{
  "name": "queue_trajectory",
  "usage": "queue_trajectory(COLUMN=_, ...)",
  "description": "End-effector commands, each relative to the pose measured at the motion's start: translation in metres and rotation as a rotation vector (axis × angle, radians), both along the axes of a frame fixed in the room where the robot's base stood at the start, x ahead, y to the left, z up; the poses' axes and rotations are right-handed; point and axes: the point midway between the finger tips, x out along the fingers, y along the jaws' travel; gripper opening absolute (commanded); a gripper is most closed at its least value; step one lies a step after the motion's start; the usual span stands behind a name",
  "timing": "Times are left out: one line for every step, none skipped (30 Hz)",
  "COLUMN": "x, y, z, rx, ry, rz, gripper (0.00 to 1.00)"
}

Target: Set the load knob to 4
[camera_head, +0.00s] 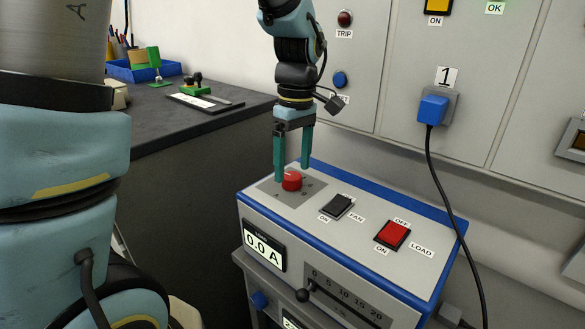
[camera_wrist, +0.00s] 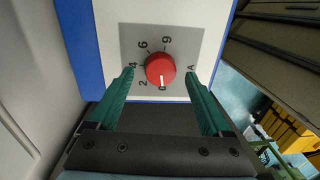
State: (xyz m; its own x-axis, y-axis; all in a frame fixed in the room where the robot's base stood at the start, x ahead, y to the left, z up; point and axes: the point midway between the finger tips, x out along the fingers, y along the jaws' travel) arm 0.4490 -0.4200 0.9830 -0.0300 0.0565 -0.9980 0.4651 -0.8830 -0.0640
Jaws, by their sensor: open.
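The red round load knob (camera_head: 292,180) sits on a grey dial plate at the back left of the console top. In the wrist view the knob (camera_wrist: 160,70) has its white pointer line toward the 0 mark; the 2, 4 and 6 marks run up its left side. My gripper (camera_head: 292,173) points down over the knob with its green fingers apart. In the wrist view the fingers (camera_wrist: 159,75) lie to either side of the knob, with a visible gap on each side. The display (camera_head: 264,247) on the console front reads 0.0 A.
The console (camera_head: 365,250) also carries a black FAN switch (camera_head: 337,206), a red LOAD switch (camera_head: 391,235) and a front slider with a black handle (camera_head: 303,295). A blue plug (camera_head: 432,109) with a hanging black cable is on the cabinet behind. A dark bench (camera_head: 190,120) stands left.

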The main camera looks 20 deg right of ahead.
Motion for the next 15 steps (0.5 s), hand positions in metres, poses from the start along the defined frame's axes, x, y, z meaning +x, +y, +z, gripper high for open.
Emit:
queue_trajectory(x=-0.001, y=0.001, z=-0.006, rx=0.002, ry=0.002, rz=0.000, gripper=0.83)
queue_trajectory(x=-0.001, y=0.001, z=-0.009, rx=0.001, ry=0.002, rz=0.000, gripper=0.83)
queue_trajectory(x=-0.001, y=0.001, z=-0.012, rx=0.001, ry=0.002, rz=0.000, gripper=0.83)
queue_trajectory(x=-0.001, y=0.001, z=-0.014, rx=0.001, ry=0.002, rz=0.000, gripper=0.83)
queue_trajectory(x=-0.001, y=0.001, z=-0.015, rx=0.001, ry=0.000, rz=0.000, gripper=0.83)
queue_trajectory(x=-0.001, y=0.001, z=-0.017, rx=0.000, ry=0.000, rz=0.000, gripper=0.83)
queue_trajectory(x=-0.001, y=0.001, z=-0.017, rx=0.000, ry=0.000, rz=0.000, gripper=0.83)
queue_trajectory(x=-0.001, y=0.001, z=-0.018, rx=0.000, ry=0.000, rz=0.000, gripper=0.83)
queue_trajectory(x=-0.001, y=0.001, z=-0.018, rx=0.000, ry=0.000, rz=0.000, gripper=0.83)
queue_trajectory(x=-0.001, y=0.001, z=-0.018, rx=0.000, ry=0.000, rz=0.000, gripper=0.83)
queue_trajectory(x=-0.001, y=0.001, z=-0.018, rx=0.000, ry=0.000, rz=0.000, gripper=0.83)
queue_trajectory(x=-0.001, y=0.001, z=-0.018, rx=-0.001, ry=0.000, rz=0.000, gripper=0.83)
queue_trajectory(x=-0.001, y=0.001, z=-0.018, rx=-0.001, ry=0.000, rz=0.000, gripper=0.83)
queue_trajectory(x=-0.001, y=0.001, z=-0.018, rx=0.000, ry=0.000, rz=0.000, gripper=0.83)
queue_trajectory(x=-0.001, y=0.001, z=-0.018, rx=0.000, ry=0.000, rz=0.000, gripper=0.82)
